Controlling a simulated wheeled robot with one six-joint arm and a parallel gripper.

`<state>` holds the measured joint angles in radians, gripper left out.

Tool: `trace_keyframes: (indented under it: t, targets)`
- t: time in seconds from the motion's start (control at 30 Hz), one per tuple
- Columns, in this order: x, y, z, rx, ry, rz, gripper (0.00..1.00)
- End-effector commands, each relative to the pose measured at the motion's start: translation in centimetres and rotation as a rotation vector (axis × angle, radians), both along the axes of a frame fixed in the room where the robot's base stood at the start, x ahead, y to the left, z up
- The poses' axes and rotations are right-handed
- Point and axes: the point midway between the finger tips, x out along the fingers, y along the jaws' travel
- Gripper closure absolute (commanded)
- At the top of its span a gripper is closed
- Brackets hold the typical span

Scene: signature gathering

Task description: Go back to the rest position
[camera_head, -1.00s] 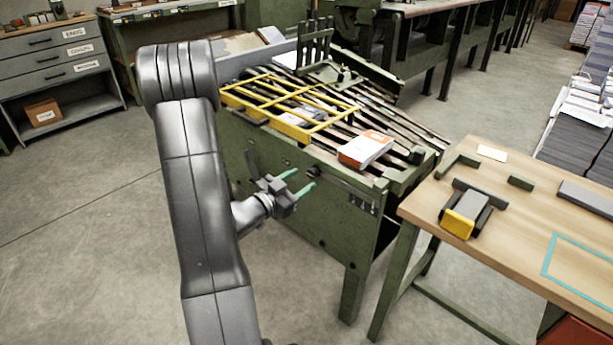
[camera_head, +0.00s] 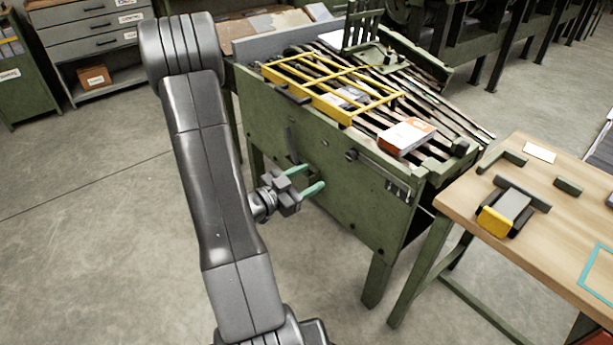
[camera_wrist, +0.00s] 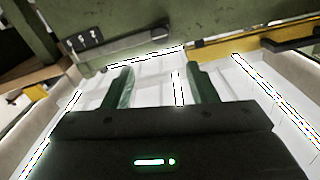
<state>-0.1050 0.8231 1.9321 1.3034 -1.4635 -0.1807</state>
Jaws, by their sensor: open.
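My gripper (camera_head: 308,180) is open and empty, its two green fingers apart and pointing right. In the head view it hangs in front of the green gathering machine (camera_head: 330,205), below its slatted top. In the wrist view the gripper fingers (camera_wrist: 160,88) show with nothing between them, the green machine panel (camera_wrist: 110,30) beyond. I cannot tell whether the fingertips are clear of the panel.
An orange and white booklet (camera_head: 408,135) lies on the machine's slats, right of a yellow frame (camera_head: 330,103). A wooden table (camera_head: 550,225) with a yellow-ended fixture (camera_head: 497,221) stands at right. Grey drawers (camera_head: 95,40) stand back left. Floor at left is clear.

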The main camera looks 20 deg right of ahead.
Motion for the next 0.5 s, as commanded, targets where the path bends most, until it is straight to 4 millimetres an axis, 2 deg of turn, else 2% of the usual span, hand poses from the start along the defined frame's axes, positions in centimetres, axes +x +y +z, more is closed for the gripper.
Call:
trace_keyframes:
  t: [0.27, 0.5]
  targets:
    - [0.6, -1.5, 0.0, 0.000, -0.001, -0.003, 0.48]
    - [2.0, -5.1, -0.1, 0.001, -0.002, -0.004, 0.48]
